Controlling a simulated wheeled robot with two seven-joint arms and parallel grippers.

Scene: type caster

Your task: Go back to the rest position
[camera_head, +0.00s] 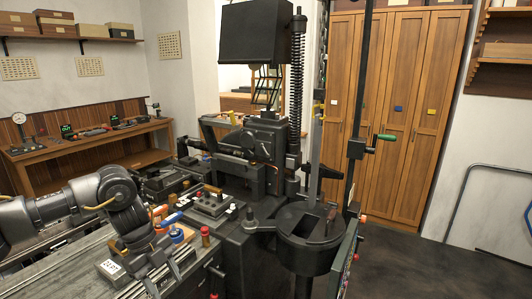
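My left arm comes in from the left edge and bends downward over the front of the machine bench. My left gripper (163,279) points down at the lower left, and its two fingers look spread apart with nothing visible between them. The fingertips are close to the bench top, and I cannot tell whether they touch it. My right arm and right gripper are not in view. The type caster (262,150) is a large dark machine in the middle, to the right of my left gripper.
Open floor (430,265) lies at lower right.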

